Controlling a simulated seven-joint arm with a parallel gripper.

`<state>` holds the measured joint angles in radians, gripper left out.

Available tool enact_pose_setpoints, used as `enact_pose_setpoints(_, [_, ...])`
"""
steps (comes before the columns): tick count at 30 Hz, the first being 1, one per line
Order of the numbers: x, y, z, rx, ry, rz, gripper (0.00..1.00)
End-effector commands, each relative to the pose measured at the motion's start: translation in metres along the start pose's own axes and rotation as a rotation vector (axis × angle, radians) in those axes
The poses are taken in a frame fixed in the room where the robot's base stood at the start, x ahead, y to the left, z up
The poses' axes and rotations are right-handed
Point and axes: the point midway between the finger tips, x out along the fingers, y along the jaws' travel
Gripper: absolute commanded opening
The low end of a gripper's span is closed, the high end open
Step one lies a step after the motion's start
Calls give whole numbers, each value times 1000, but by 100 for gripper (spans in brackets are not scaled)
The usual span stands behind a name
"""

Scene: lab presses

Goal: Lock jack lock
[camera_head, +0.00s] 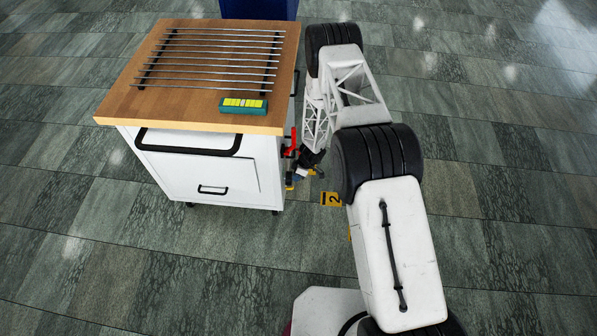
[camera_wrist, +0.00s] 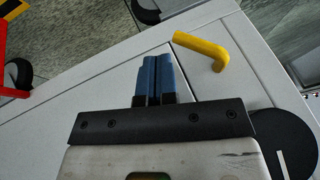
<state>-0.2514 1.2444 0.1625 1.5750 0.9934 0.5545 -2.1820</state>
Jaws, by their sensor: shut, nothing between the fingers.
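A yellow bent handle (camera_wrist: 205,48) sticks out of the white side panel in the wrist view, right of and beyond my fingertips. A red bar (camera_wrist: 8,62) shows at the left edge there; a red handle (camera_head: 291,143) is on the cart's right side in the head view. I cannot tell which part is the jack lock. My gripper (camera_wrist: 157,60) has its blue fingers together, empty, over the white panel and apart from the yellow handle. In the head view my gripper (camera_head: 297,177) is small and partly hidden beside the cart's right side.
The white cart (camera_head: 190,165) has a wooden top (camera_head: 115,108) with a row of metal rods (camera_head: 215,55) and a green and yellow block (camera_head: 243,105). A yellow floor marker (camera_head: 331,199) lies right of the cart. The floor in front is clear.

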Motion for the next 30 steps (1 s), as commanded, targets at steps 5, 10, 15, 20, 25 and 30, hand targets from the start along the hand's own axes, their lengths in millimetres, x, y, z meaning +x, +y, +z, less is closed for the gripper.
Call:
enact_pose_setpoints(5, [13,-9,2,0,0,-2,0])
enact_pose_setpoints(10, [16,-11,3,0,0,-1,0])
enact_pose_setpoints(15, [16,-12,3,0,0,0,0])
enact_pose_setpoints(20, [16,-12,3,0,0,-1,0])
enact_pose_setpoints(25, [17,-12,3,2,0,-7,0])
enact_pose_setpoints(30, [18,-11,4,11,-1,-29,0])
